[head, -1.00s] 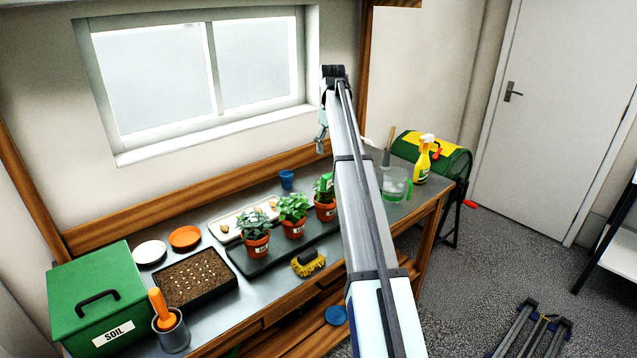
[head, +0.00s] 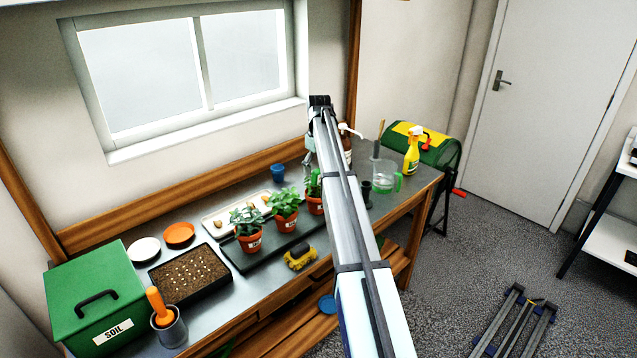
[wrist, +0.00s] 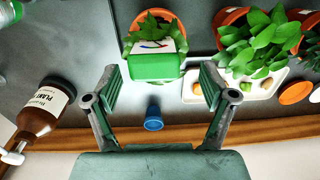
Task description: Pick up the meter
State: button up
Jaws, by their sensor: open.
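The meter (wrist: 154,62) is a green box with a white dial face. In the wrist view it stands at a potted plant (wrist: 158,24), in front of its leaves. Its lower part is hidden. In the head view only a bit of green shows at the third pot (head: 315,204), mostly behind my arm. My gripper (wrist: 158,88) is open and empty, its two fingers spread to either side of the meter's line, and the meter appears beyond the fingertips. I cannot tell the exact gap. In the head view my gripper (head: 308,152) is partly hidden by my arm.
Two more potted plants (head: 285,208) stand beside it on a dark tray (head: 266,262). A small blue pot (wrist: 153,119) and a brown bottle (wrist: 42,110) are close by. A clear jug (head: 382,177) and a yellow spray bottle (head: 411,155) stand at the right end.

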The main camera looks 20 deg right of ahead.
jog(key=shift+d+f+p, duration=0.2)
jog(key=shift+f+p, duration=0.95)
jog(key=shift+f, duration=1.4)
jog(key=c, duration=1.4)
jog(key=shift+r, duration=0.15)
notch_tip(320, 180, up, 19)
jog(key=b, duration=0.5)
notch_tip(320, 180, up, 8)
jog(key=p, duration=0.4)
send_over(318, 179)
jog(key=w+d, duration=0.1)
jog(key=w, duration=0.1)
jog(key=shift+w+d, duration=0.1)
jog(key=shift+w, duration=0.05)
